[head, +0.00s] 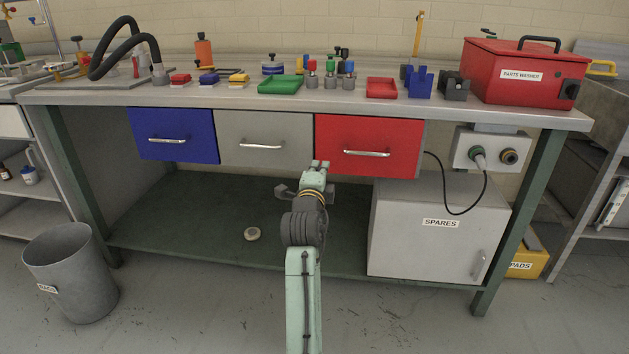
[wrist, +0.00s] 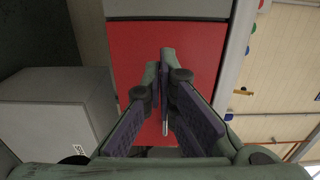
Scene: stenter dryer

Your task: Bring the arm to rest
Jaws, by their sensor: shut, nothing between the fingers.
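My arm extends forward from the bottom middle of the head view, reaching low in front of the workbench. My gripper (head: 320,164) is at its end, in front of the gap between the grey drawer (head: 262,132) and the red drawer (head: 366,135), near their lower edges. In the wrist view my gripper (wrist: 164,60) has its two fingers together at the tips, with nothing between them. The red drawer front (wrist: 200,60) lies behind the fingers there. I cannot tell from these views how far the fingertips are from the drawer fronts.
The workbench top (head: 220,97) carries trays, coloured blocks and a red parts washer (head: 500,75). A blue drawer (head: 172,128) is at left. Below stand a grey spares cabinet (head: 425,240) and a small round disc (head: 252,234) on the shelf. A bin (head: 72,275) stands at left.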

